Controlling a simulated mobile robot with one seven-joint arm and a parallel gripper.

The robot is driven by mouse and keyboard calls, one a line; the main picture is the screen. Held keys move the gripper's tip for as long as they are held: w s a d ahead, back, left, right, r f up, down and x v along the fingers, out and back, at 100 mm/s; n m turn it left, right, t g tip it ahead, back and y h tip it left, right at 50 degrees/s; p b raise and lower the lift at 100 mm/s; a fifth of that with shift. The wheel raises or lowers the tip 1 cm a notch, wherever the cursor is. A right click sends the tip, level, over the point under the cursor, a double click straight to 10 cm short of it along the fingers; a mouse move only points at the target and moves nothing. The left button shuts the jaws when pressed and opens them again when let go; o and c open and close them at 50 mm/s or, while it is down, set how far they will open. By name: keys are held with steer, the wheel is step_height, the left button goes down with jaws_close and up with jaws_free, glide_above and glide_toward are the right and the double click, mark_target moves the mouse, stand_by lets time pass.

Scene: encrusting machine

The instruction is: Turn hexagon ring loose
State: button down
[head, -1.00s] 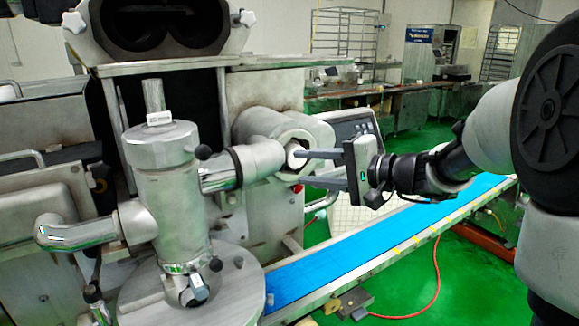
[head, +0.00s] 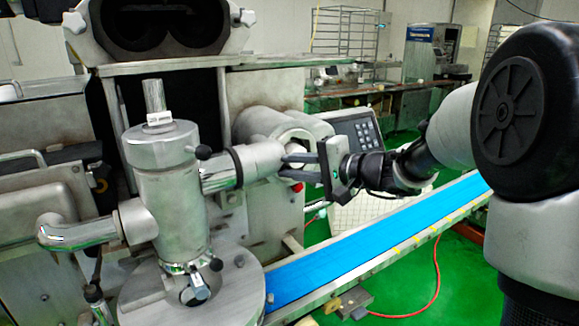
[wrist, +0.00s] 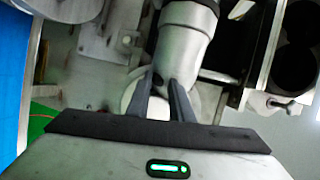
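The grey metal collar at the end of the side pipe (head: 262,157) may be the hexagon ring; I cannot make out its six sides. It sits between the upright cylinder and the machine's round housing. In the wrist view the pipe (wrist: 186,42) comes down from the top towards my fingers. My gripper (head: 287,165) points left, its fingertips at the collar's right end. It also shows in the wrist view (wrist: 160,82), with the two fingers near each other and a narrow gap between them. Whether they touch or clamp anything is hidden.
The upright steel cylinder (head: 165,190) stands left of the collar on a round base. A round housing opening (head: 297,138) is just behind the fingers. A keypad panel (head: 358,135) stands behind my gripper. The blue conveyor belt (head: 350,247) runs below.

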stand_by(0.3)
steer(key=shift+w+d+r+m+t+y+b, duration=0.2)
steer(key=shift+r+m+y+b, duration=0.35)
steer(key=shift+m, duration=0.5)
steer(key=shift+w+d+r+m+t+y+b, duration=0.1)
steer(key=shift+d+r+m+t+y+b, duration=0.1)
steer(key=shift+r+m+y+b, duration=0.45)
steer(key=shift+w+d+r+m+t+y+b, duration=0.15)
steer(key=shift+m+y+b, duration=0.4)
steer(key=shift+m, duration=0.85)
steer(key=shift+d+r, duration=0.1)
steer(key=c, duration=1.6)
jaws_free()
steer(key=shift+s, duration=0.1)
